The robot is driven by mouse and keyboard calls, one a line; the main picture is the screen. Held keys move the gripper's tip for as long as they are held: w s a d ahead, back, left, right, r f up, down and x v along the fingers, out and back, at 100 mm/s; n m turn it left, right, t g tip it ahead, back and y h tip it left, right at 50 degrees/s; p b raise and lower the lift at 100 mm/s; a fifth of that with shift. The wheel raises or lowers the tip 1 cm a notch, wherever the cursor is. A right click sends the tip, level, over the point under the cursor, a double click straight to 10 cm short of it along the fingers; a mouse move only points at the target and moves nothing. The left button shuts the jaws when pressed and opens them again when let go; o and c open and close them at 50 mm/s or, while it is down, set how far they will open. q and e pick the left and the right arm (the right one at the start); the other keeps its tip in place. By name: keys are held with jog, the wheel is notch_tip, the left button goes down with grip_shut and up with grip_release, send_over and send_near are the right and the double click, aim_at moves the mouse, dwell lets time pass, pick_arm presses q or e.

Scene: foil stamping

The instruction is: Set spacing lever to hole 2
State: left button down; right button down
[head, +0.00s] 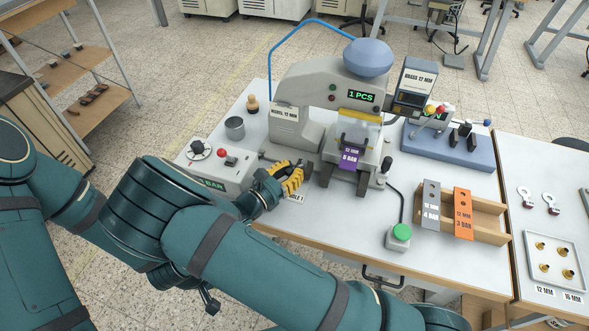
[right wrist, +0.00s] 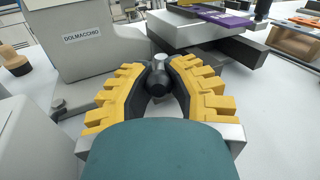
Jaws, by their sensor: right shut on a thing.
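The spacing lever appears to be the black knob with a metal tip (right wrist: 158,80) between my fingers in the right wrist view. My right gripper (right wrist: 160,62) has its yellow-padded fingers closed around it. In the head view my right gripper (head: 298,172) is at the left front foot of the press (head: 315,95), and its fingers cover most of the lever. The spacing holes cannot be made out, so I cannot tell which hole the lever is at. My left gripper is not in view.
A control box (head: 215,172) with a red button stands left of my right gripper. A purple plate (head: 349,158) lies at the press front. A green button (head: 401,233) and a wooden tray (head: 490,238) with plates are to the right.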

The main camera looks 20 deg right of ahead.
aim_at(290, 169)
jog(key=shift+a+f+g, duration=0.15)
jog(key=shift+g, duration=0.15)
jog(key=c, duration=0.9)
grip_release()
jog(key=shift+o, duration=0.2)
jog(key=shift+r, duration=0.2)
notch_tip(290, 169, up, 10)
jog(key=shift+f, duration=0.1)
